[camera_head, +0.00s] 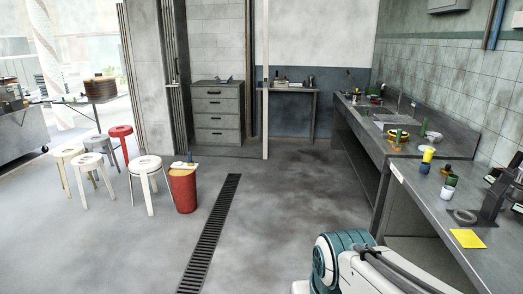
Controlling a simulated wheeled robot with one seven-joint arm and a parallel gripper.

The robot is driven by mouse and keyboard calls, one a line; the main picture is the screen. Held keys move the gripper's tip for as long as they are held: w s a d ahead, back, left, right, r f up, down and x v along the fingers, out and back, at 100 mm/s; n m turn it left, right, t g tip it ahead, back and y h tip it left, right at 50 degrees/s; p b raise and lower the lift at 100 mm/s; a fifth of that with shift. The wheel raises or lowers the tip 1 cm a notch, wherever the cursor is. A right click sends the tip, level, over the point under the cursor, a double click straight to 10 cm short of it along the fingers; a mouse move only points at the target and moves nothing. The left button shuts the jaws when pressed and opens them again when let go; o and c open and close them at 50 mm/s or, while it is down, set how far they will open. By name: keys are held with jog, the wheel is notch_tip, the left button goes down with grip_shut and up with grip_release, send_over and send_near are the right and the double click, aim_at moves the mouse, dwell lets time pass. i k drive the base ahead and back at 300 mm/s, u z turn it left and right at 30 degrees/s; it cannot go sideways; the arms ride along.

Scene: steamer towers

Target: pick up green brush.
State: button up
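I cannot make out a green brush for certain. A small thin green upright thing (423,128) stands by the white bowl on the right-hand counter, too small to identify. My own arm shows at the bottom right of the picture, over the floor beside the counter. My gripper is out of view, so its distance from these things cannot be told.
The long grey counter (408,178) runs along the right wall, with a yellow sheet (467,239), a tape-like ring (465,216) and a white bowl (433,137). Several stools and a red bin (184,190) stand left. The middle floor is clear, with a drain grate (210,235).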

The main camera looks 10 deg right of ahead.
aim_at(397, 146)
jog(key=z, duration=0.15)
jog(key=i, duration=1.6)
jog(key=z, duration=0.55)
jog(key=i, duration=1.6)
jog(key=z, duration=0.7)
jog(key=i, duration=1.2)
jog(key=z, duration=0.3)
